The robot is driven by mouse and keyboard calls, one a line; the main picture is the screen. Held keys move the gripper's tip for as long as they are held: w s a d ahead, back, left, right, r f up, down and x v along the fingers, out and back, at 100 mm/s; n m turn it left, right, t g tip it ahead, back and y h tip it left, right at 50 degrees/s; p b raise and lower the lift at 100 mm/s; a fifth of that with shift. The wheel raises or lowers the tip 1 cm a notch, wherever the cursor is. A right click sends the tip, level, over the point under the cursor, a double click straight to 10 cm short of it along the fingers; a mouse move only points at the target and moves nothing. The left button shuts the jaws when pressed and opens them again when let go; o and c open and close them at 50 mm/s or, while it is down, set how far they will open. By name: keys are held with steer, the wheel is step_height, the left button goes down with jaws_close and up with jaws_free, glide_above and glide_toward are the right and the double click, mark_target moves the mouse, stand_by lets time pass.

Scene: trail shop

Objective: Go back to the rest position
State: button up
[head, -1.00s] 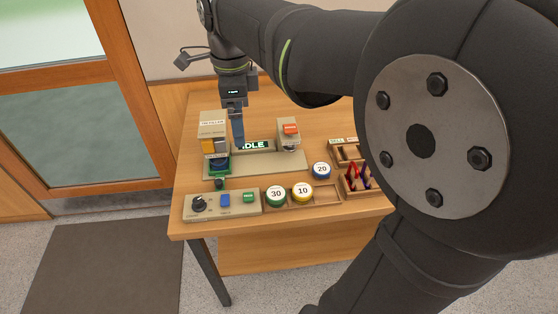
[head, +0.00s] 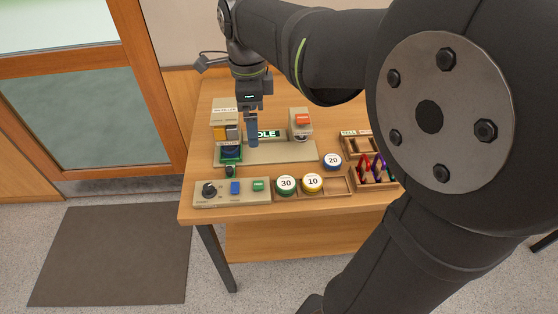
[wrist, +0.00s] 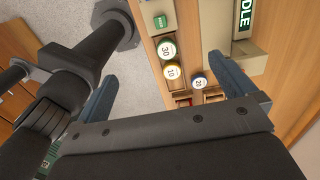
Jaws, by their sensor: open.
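My gripper (head: 253,135) hangs over the back part of the beige machine base (head: 290,153), in front of the display, which partly hides behind it. In the wrist view my gripper (wrist: 165,90) shows its two blue-grey fingers wide apart with nothing between them close up. The display (head: 268,134) reads as the end of "IDLE" in the head view. The green 30 disc (head: 286,186) and yellow 10 disc (head: 313,183) sit in the wooden tray (head: 340,186). The blue 20 disc (head: 333,161) lies behind that tray.
A control panel (head: 222,201) with a knob and buttons stands at the front left. A dispenser-like unit (head: 227,120) is left of my gripper and a red-topped unit (head: 301,121) right. A rack of coloured carabiners (head: 373,174) stands at the right. A door is at left.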

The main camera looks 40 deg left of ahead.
step_height(320, 180, up, 10)
stand_by(0.7)
